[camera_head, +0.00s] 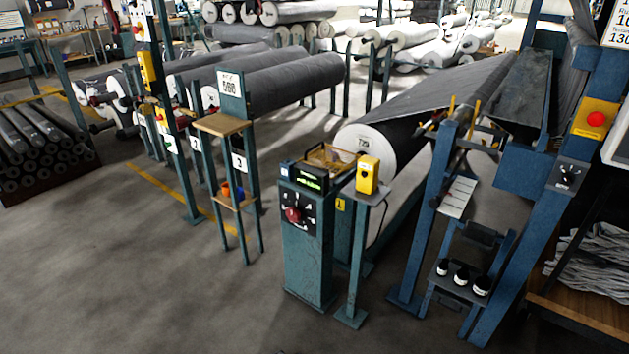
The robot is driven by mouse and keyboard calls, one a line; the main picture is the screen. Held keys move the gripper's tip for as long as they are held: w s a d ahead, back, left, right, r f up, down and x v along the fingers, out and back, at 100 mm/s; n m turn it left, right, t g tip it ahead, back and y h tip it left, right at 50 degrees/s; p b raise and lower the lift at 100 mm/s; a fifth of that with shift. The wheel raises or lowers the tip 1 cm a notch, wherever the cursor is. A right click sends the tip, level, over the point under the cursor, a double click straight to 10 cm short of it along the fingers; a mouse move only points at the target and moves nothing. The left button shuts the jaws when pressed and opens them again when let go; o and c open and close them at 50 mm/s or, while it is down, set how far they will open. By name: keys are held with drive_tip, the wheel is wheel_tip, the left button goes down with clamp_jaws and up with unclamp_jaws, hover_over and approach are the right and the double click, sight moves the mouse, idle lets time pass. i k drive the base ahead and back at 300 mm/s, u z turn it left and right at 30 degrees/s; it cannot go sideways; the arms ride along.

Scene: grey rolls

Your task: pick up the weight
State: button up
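Three small dark, rounded objects with white parts stand in a row on a low blue shelf (450,288) at the lower right: a left one (443,268), a middle one (461,277) and a right one (482,287). They may be weights, but they are too small to tell for sure. My gripper is not in view.
A teal control post (308,245) and a stand with a yellow box (367,176) are left of the shelf. A large grey roll (385,145) lies behind. A blue frame post (530,230) rises at right. Grey floor (130,280) is open at lower left.

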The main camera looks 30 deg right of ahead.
sight(481, 288)
drive_tip(key=z, duration=0.45)
drive_tip(key=k, duration=1.35)
drive_tip(key=z, duration=0.8)
drive_tip(key=i, duration=1.2)
drive_tip(key=z, duration=0.55)
